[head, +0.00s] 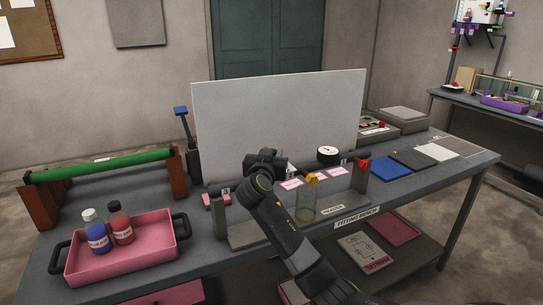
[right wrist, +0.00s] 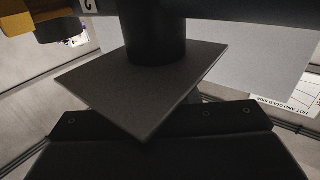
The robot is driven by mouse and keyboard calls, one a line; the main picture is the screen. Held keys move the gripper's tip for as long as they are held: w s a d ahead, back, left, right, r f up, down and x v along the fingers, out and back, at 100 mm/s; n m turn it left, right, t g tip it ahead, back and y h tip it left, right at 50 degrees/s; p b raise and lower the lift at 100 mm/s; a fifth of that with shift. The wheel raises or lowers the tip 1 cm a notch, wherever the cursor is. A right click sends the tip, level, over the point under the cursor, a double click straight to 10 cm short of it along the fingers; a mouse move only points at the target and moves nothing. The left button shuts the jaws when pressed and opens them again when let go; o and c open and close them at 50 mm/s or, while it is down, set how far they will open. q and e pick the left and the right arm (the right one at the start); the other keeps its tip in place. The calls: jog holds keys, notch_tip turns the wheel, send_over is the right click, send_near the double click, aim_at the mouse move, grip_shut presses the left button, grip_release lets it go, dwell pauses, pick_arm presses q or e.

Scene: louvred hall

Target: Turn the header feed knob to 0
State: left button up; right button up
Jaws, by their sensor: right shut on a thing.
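My right gripper (head: 267,160) is at the left part of the header on the fitting bench, reached from the front. It is shut on what appears to be the header feed knob, which the gripper hides in the head view. In the right wrist view a dark round post (right wrist: 155,35) meets a square dark plate (right wrist: 140,85) close in front of the camera. The knob's pointer and scale cannot be read. The header base (head: 250,233) carries a white label. My left gripper is out of view.
A pink tray (head: 122,262) with two bottles sits at the left, before a green roller (head: 100,165). A grey panel (head: 285,115) stands behind the header. A round gauge (head: 328,154) and a red part (head: 362,165) are to the right. Flat mats lie farther right.

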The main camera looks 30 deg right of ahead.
jog(key=o, duration=1)
jog(key=shift+c, duration=0.2)
jog(key=b+v, duration=0.4)
jog(key=v, duration=1.3)
jog(key=shift+s+a, duration=0.15)
